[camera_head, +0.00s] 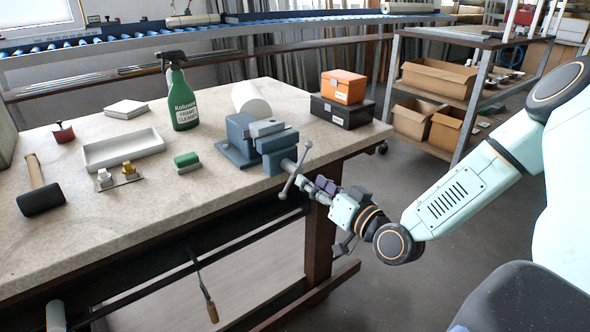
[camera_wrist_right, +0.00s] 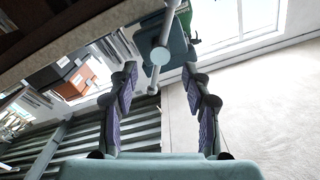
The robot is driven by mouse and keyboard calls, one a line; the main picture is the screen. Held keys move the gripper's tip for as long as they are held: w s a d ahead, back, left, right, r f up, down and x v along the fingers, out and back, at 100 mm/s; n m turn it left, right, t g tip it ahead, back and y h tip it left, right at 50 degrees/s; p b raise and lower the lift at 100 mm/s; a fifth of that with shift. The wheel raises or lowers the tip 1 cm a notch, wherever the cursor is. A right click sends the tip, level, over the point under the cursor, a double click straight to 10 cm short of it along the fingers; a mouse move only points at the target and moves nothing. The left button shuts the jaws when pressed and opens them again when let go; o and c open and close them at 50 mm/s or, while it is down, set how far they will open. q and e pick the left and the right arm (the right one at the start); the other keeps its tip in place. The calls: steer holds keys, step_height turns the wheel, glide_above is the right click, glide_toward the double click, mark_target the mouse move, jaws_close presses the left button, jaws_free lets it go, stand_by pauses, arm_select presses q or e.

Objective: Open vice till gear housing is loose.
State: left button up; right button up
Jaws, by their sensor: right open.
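The blue-grey vice (camera_head: 240,150) stands at the table's front right edge. Its handle bar (camera_head: 296,168) sticks out past the edge, tilted, on the screw end. A light grey block (camera_head: 266,128) shows at the top of the jaws; I cannot tell whether it is the gear housing. My right gripper (camera_head: 312,186) is open, just in front of the handle. In the right wrist view, the vice's round screw end (camera_wrist_right: 160,56) and bar lie ahead, between the lines of the open fingers (camera_wrist_right: 162,82), with no clear contact. My left gripper is not in view.
A green spray bottle (camera_head: 181,95), white roll (camera_head: 251,101), green-topped brush (camera_head: 186,161) and white tray (camera_head: 124,149) stand near the vice. An orange box (camera_head: 343,86) sits on a black box (camera_head: 341,112) behind it. A mallet (camera_head: 40,198) lies far left.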

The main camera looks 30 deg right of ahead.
mark_target(294, 167)
steer(key=w+b, duration=0.2)
steer(key=w, duration=0.1)
steer(key=w+b, duration=0.1)
steer(key=w, duration=0.1)
steer(key=shift+w+a+f, duration=0.1)
steer(key=shift+w+a, duration=0.1)
steer(key=shift+a, duration=0.1)
steer(key=shift+w+b, duration=0.4)
steer(key=shift+w, duration=0.75)
steer(key=shift+c, duration=0.3)
jaws_close()
